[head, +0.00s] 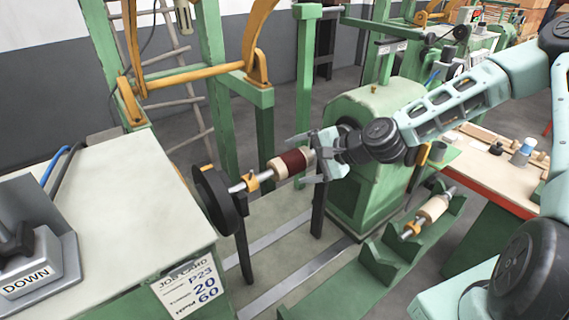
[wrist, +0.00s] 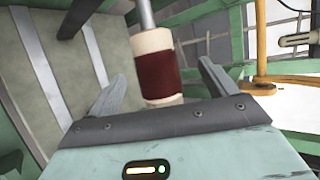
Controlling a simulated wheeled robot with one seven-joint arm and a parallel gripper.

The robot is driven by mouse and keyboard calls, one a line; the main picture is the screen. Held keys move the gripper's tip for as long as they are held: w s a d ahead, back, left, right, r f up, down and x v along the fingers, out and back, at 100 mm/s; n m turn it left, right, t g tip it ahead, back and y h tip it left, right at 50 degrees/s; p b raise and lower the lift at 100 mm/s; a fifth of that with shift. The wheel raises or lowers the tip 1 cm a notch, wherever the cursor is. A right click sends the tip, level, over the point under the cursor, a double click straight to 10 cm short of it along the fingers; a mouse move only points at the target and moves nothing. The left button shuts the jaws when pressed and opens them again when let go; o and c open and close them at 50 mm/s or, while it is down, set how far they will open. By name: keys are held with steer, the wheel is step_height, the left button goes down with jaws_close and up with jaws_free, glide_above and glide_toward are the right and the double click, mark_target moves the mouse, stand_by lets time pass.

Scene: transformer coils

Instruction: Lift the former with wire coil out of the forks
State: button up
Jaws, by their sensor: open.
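The former with wire coil (head: 290,163) has a dark red winding between cream ends and lies level on a bright shaft (head: 240,187). Two dark uprights, seemingly the forks, stand along the shaft line: one near the black disc (head: 241,250), one under my gripper (head: 318,205). Whether the shaft rests in them is hidden. My gripper (head: 298,161) is open at the former's right end. In the wrist view the former (wrist: 157,76) lies between the spread fingers (wrist: 168,90), with a gap on each side.
A black disc (head: 215,198) is at the shaft's left end. A green machine (head: 375,150) stands behind my gripper. A cream former (head: 433,207) lies in a green rack (head: 385,268) at right. A bench (head: 100,215) with a DOWN box (head: 32,275) is at left.

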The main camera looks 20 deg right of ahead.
mark_target(284, 165)
steer(key=shift+d+f+p+x, duration=0.15)
steer(key=shift+p+x, duration=0.55)
steer(key=shift+x, duration=0.85)
steer(key=shift+d+f+p+x, duration=0.15)
steer(key=shift+p+x, duration=0.55)
steer(key=shift+x, duration=0.85)
steer(key=shift+s+a, duration=0.1)
steer(key=c, duration=1.6)
steer(key=shift+r, duration=0.15)
